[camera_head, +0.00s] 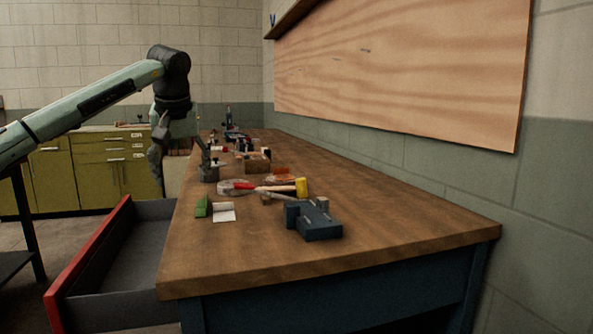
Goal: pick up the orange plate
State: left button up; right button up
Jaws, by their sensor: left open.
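The orange plate (281,171) appears to be the small, flat orange piece on the wooden workbench, behind the hammer and right of a wooden block. It is small in the picture and its lower part is partly hidden by things in front. My left gripper (181,164) hangs down at the bench's left edge, open, with nothing seen between its fingers. It is to the left of the orange piece and apart from it. My right gripper is not in view.
The workbench (400,225) has free room at its front and right. A red-fronted drawer (88,262) stands open at left.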

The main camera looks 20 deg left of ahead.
aim_at(280, 173)
jog(key=i+l, duration=0.15)
jog(key=i, duration=0.3)
jog(key=i+l, duration=0.2)
jog(key=i, duration=0.2)
jog(key=i+l, duration=0.15)
jog(key=i, duration=0.3)
